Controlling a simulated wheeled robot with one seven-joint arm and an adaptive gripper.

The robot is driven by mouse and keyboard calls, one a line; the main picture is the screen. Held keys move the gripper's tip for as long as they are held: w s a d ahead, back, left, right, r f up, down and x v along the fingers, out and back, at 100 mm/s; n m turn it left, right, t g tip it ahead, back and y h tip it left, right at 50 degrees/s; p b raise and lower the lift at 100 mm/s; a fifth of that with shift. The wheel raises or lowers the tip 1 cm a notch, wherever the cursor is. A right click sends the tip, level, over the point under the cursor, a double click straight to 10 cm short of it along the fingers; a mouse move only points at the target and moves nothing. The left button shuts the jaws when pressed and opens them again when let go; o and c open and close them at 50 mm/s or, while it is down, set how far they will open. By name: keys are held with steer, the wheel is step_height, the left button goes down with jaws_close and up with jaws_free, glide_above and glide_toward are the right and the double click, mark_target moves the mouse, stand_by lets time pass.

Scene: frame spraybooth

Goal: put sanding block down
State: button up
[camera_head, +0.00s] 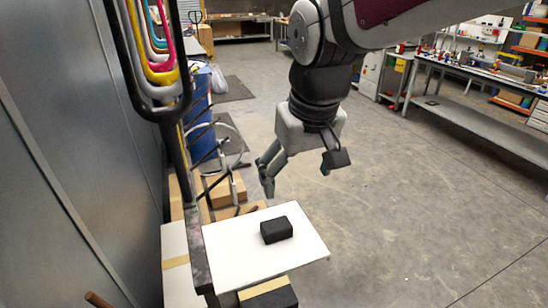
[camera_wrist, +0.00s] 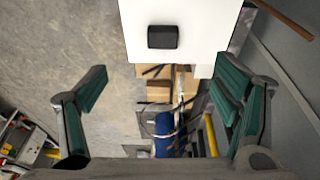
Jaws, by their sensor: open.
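The sanding block (camera_head: 276,229) is a small black block lying flat on a white board (camera_head: 235,262). In the wrist view the block (camera_wrist: 163,37) shows near the top middle, on the white board (camera_wrist: 200,15). My gripper (camera_head: 298,180) is open and empty, above and beyond the block in the head view. In the wrist view my gripper's fingers (camera_wrist: 160,92) are spread wide on either side, with nothing between them. The block is apart from both fingers.
Another dark block with a tan top (camera_head: 268,292) sits below the board's front edge. Cardboard boxes (camera_head: 222,192) stand behind the board. Coloured frames (camera_head: 160,50) hang at the upper left, by a grey wall. Open floor lies to the right, with a workbench (camera_head: 480,85) farther back.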

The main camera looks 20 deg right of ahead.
steer(key=s+r+t, duration=0.2)
steer(key=s+r, duration=0.1)
steer(key=s, duration=0.5)
steer(key=shift+s+t, duration=0.3)
steer(key=shift+s, duration=0.1)
steer(key=shift+c, duration=0.2)
stand_by(0.5)
